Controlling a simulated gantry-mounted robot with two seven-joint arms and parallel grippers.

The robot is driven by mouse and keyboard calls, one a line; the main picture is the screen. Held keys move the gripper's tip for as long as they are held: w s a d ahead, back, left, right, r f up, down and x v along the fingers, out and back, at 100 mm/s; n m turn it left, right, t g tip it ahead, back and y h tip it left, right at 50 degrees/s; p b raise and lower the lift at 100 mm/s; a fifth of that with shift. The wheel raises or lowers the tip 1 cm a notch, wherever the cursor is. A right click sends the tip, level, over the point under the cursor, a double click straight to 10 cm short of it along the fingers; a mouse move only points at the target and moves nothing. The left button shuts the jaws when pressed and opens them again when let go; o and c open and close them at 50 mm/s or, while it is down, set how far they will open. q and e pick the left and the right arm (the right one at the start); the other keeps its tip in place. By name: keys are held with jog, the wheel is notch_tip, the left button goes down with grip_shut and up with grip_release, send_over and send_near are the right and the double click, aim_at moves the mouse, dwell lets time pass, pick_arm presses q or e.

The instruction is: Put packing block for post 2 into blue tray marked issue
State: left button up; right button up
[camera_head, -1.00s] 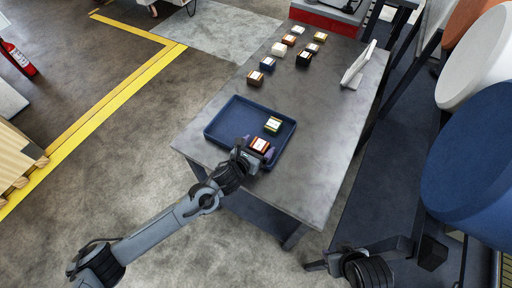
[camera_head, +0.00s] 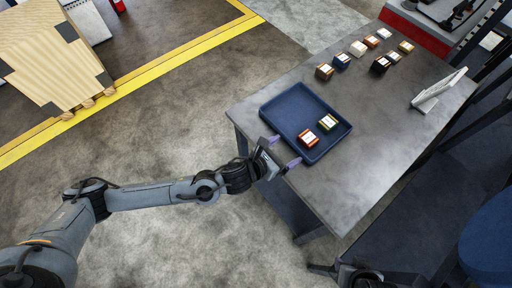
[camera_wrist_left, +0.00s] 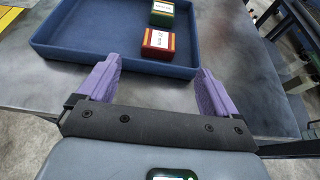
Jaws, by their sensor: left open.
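The blue tray (camera_head: 268,111) lies on the grey table. Inside are a red-orange block with a white label (camera_head: 308,138) and a green-and-yellow block (camera_head: 327,122), close together near its right side. Both also show in the left wrist view, the red one (camera_wrist_left: 158,42) nearer and the green one (camera_wrist_left: 162,12) behind. I cannot read which is for post 2. My left gripper (camera_head: 283,152) is open and empty just outside the tray's near edge, its purple fingers (camera_wrist_left: 158,68) pointing toward the red block. My right gripper (camera_head: 322,268) shows only partly at the bottom edge.
Several small labelled blocks (camera_head: 358,49) stand in rows on the far part of the table. A white stand (camera_head: 438,90) is at the table's right edge. A red case (camera_head: 415,28) is at the back. Bare tabletop (camera_head: 375,120) lies right of the tray.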

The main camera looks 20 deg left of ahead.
pick_arm(q)
jog(key=shift+s+d+r+n, duration=0.1)
jog(key=shift+s+d+n, duration=0.1)
jog(key=shift+s+n, duration=0.5)
jog(key=s+a+f+m+g+y, duration=0.1)
jog(key=s+a+m, duration=0.4)
jog(key=m, duration=0.6)
jog(key=s+a+f+m+g+y, duration=0.1)
jog(key=s+a+m+g+y, duration=0.2)
jog(key=s+a+m, duration=0.3)
jog(key=s+a+f+m+g+y, duration=0.2)
jog(key=s+a+m+g, duration=0.2)
jog(key=s+m, duration=0.7)
jog(key=a+m, duration=0.1)
jog(key=m, duration=0.4)
jog(key=shift+s+a+m, duration=0.3)
jog(key=shift+s+a, duration=0.05)
jog(key=shift+f, duration=0.1)
notch_tip(320, 180, up, 31)
jog(key=p, duration=3.1)
jog(key=shift+r, duration=0.2)
